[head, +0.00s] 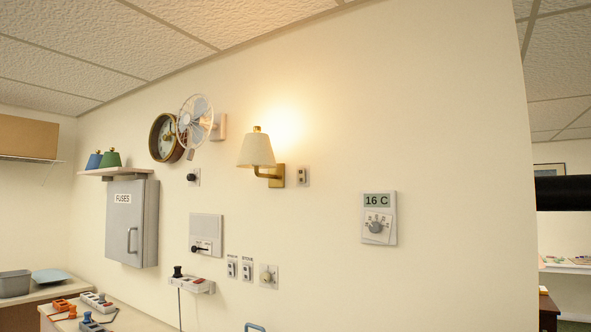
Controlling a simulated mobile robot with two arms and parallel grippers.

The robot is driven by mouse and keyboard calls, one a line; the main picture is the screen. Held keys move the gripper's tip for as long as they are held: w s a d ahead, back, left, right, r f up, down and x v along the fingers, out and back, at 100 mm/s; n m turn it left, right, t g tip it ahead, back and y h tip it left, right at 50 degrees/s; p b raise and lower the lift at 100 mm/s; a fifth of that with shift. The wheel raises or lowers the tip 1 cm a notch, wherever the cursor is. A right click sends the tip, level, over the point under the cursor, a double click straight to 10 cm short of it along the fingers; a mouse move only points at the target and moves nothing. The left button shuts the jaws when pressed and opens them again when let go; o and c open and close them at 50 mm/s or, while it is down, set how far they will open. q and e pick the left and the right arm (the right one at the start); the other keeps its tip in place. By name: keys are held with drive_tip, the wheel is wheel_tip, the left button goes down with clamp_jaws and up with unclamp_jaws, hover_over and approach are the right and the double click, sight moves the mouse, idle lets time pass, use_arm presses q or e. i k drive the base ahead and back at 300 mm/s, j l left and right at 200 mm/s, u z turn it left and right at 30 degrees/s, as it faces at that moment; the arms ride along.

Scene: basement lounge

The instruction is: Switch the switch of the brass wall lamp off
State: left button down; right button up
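The brass wall lamp (275,178) is on the wall near the middle of the head view. It has a brass arm and back plate and a cream shade (257,151). The wall above and behind the shade glows warm, so the lamp is lit. A small plate with a dark switch (302,176) is on the wall just right of the lamp's back plate. Its exact position is too small to tell. Neither of my grippers is in view.
A wall fan (195,121) and round clock (166,138) are left of the lamp. A thermostat (378,218) reading 16 C is to the right. Lower down are a lever panel (206,234), labelled switches (239,269), a dial (268,276) and a fuse box (132,222). The wall around the lamp is clear.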

sight(302, 179)
drive_tip(key=i+l, duration=0.25)
drive_tip(key=i, duration=0.2)
drive_tip(key=i+l+u, duration=0.15)
drive_tip(key=i, duration=0.3)
drive_tip(key=i+l, duration=0.4)
drive_tip(key=i+j+u, duration=0.05)
